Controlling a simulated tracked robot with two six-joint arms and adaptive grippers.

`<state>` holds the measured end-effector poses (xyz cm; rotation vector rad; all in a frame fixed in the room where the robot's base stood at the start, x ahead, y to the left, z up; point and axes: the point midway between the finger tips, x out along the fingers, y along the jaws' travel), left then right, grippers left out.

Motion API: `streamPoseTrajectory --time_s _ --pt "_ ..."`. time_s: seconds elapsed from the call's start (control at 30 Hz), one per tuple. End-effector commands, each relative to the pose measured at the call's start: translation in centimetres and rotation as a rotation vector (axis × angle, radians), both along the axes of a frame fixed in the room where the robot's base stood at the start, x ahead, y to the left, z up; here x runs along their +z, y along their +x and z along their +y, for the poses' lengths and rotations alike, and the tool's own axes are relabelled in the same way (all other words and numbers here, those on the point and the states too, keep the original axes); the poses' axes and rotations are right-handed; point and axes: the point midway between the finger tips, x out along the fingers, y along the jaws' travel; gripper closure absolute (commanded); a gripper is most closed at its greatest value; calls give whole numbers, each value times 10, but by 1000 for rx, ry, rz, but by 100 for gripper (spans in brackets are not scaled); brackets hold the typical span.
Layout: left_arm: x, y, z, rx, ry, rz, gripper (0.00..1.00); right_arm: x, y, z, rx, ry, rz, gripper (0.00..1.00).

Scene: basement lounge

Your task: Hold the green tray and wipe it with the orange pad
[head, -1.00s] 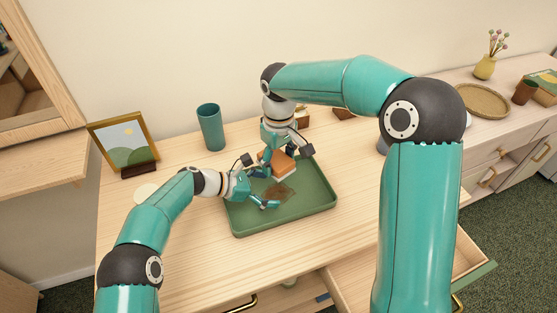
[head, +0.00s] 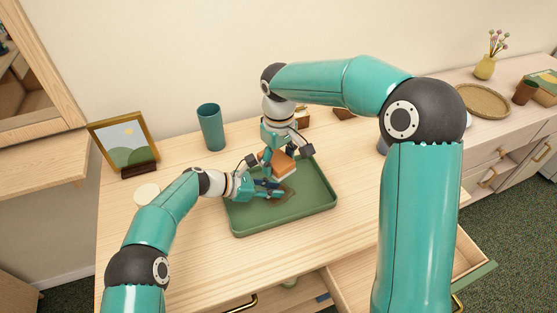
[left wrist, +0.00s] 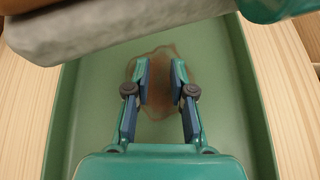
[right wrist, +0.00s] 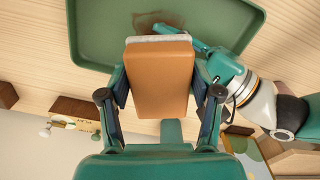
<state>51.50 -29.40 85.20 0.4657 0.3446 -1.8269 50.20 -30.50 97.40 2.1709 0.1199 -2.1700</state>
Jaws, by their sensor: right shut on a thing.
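The green tray (head: 300,215) lies on the wooden tabletop with a brown stain (head: 288,192) on its floor. My right gripper (head: 278,160) is shut on the orange pad (head: 284,165), which has a pale underside, and holds it over the tray's far part. The pad fills the space between the fingers in the right wrist view (right wrist: 160,82). My left gripper (head: 274,188) is over the tray, its fingers partly closed with an empty gap. In the left wrist view the stain (left wrist: 160,105) shows between and around those fingers. The left gripper is not on the rim.
A teal cup (head: 211,128) stands behind the tray, with a picture frame (head: 124,143) at the back left. A pale round disc (head: 147,194) lies near my left arm. An open drawer (head: 355,285) juts out at the front right.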

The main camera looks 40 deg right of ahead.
Motion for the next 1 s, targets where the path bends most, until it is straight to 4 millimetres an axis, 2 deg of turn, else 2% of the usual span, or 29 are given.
streamPoseTrajectory --time_s 0.03,0.1,0.3,0.8,1.0 --pt "0 0 0 0 0 0 90 0 0 0 0 0 0 64" --pt "0 0 0 0 0 0 100 0 0 0 0 0 0 64" --pt "0 0 0 0 0 0 100 0 0 0 0 0 0 64" --pt "0 0 0 0 0 0 17 0 0 0 0 0 0 64" --pt "0 0 0 0 0 0 17 0 0 0 0 0 0 64"
